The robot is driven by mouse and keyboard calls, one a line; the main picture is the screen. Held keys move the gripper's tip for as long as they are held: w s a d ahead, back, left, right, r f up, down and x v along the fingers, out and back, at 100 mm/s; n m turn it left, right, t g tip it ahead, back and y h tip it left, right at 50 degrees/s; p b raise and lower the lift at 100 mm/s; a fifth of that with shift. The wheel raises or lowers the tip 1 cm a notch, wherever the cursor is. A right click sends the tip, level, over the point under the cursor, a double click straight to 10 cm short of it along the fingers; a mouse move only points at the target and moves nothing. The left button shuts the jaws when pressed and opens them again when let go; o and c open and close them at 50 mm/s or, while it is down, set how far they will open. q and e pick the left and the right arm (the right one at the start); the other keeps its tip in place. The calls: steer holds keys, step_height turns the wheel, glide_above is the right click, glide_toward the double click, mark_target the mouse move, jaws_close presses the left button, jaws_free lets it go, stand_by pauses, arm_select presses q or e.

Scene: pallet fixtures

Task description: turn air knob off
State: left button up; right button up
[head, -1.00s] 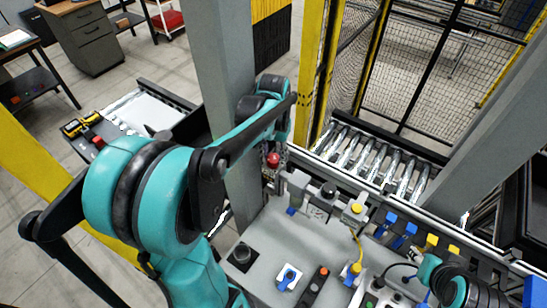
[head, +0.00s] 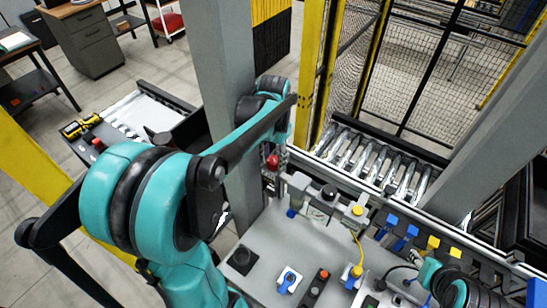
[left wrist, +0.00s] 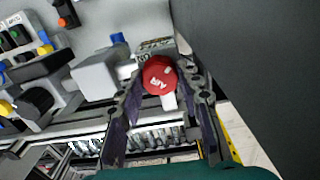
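The red air knob (left wrist: 159,75), lettered "AIR", faces the camera in the left wrist view. It also shows in the head view as a small red disc (head: 272,161) beside the grey post. My left gripper (left wrist: 163,80) is open, with one finger on each side of the knob and its tips near the knob's level. A narrow gap shows on both sides, so I see no clear contact. In the head view the left gripper (head: 274,178) is small and partly hidden around the knob. My right gripper is not visible; only part of my right arm shows at the lower right.
A grey panel (head: 262,275) carries several buttons and switches. A grey block (left wrist: 97,75) stands beside the knob. A grey post (head: 228,70) rises close to my left arm. A roller conveyor (head: 375,160) runs behind the panel, before a mesh fence.

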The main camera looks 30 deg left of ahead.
mark_target(274, 160)
arm_select(q)
steer(key=o, duration=0.4)
steer(key=shift+r, duration=0.15)
step_height(274, 160, up, 12)
steer(key=shift+f, duration=0.1)
stand_by(0.7)
